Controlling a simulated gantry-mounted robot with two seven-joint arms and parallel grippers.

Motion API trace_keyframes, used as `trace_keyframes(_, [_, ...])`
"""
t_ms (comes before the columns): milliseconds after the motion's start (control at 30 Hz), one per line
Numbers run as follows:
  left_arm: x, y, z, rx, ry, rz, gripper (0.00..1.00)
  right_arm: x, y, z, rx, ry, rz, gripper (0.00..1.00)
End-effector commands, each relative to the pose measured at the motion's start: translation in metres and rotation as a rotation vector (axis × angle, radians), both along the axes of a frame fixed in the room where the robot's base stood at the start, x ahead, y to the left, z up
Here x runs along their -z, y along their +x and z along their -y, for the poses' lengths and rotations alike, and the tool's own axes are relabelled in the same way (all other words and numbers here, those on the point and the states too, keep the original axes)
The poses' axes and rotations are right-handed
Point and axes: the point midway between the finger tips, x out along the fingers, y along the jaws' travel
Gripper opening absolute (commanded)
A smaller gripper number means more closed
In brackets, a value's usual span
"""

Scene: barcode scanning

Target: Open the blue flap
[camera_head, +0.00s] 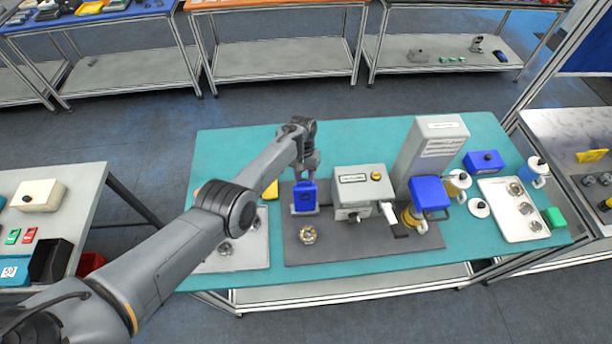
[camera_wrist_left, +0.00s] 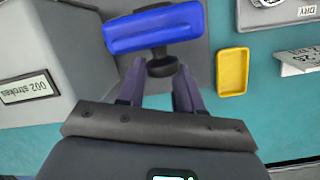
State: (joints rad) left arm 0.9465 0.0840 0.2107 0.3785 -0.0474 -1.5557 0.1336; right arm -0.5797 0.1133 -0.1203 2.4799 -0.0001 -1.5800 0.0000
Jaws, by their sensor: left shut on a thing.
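The blue flap (camera_head: 305,198) is on the left part of the dark grey mat in the head view. In the left wrist view the blue flap (camera_wrist_left: 155,28) fills the top middle, with a black knob (camera_wrist_left: 161,66) on its near side. My left gripper (camera_head: 306,178) is at the upper edge of the flap. In the wrist view my left gripper (camera_wrist_left: 160,76) has its two fingers shut on the black knob. The fingertips partly hide the knob, and the flap's tilt is hard to tell. My right gripper is out of view.
A grey box (camera_head: 362,190) with a display stands close right of the flap. A yellow tray (camera_wrist_left: 232,72) lies beside it. A tall grey housing (camera_head: 430,150) and blue block (camera_head: 430,194) stand further right. The teal table (camera_head: 240,145) is clear at its back left.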

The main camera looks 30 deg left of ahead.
Motion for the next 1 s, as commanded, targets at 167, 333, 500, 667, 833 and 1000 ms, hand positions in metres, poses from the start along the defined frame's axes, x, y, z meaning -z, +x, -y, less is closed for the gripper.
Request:
trace_keyframes(167, [0.0083,-0.0052,-0.0047,-0.007,0.005,-0.012,0.0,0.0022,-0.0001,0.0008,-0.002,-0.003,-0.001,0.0])
trace_keyframes(333, [0.0087,-0.0056,-0.0047,-0.007,0.005,-0.014,0.0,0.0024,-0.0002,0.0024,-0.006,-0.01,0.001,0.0])
trace_keyframes(500, [0.0087,-0.0059,-0.0046,-0.007,0.004,-0.015,0.0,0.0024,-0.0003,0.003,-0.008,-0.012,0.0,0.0])
trace_keyframes(667, [0.0087,-0.0061,-0.0044,-0.006,0.004,-0.015,0.47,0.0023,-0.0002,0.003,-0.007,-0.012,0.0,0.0])
trace_keyframes(833, [0.0083,-0.0056,-0.0025,-0.003,0.002,-0.015,0.61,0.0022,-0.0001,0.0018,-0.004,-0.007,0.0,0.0])
trace_keyframes(1000, [0.0059,-0.0035,-0.0013,-0.001,0.001,-0.009,0.61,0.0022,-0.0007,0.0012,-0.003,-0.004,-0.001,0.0])
